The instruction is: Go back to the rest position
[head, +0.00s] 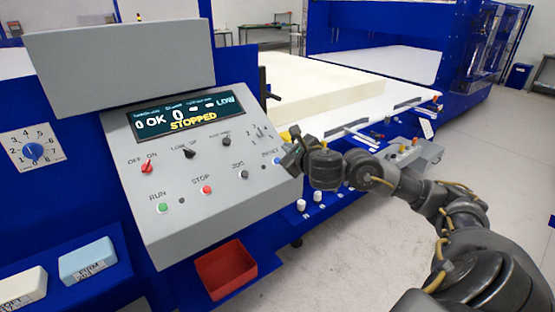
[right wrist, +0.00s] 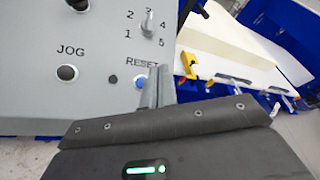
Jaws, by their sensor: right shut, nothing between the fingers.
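My right gripper (head: 287,152) is shut and empty at the right edge of the grey control panel (head: 215,205). Its closed fingers (right wrist: 157,88) show in the right wrist view just right of the blue RESET button (right wrist: 140,82). The button (head: 277,160) also shows in the head view, close to the fingertips; I cannot tell whether they touch the panel. The panel display (head: 185,113) reads OK, 0, LOW and STOPPED. My left gripper is not in view.
A red bin (head: 225,268) hangs below the panel. A foam block (head: 330,87) lies on the machine bed behind. Labelled blocks, one white (head: 22,288) and one light blue (head: 88,260), sit on a blue shelf at lower left. The floor (head: 490,150) at right is clear.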

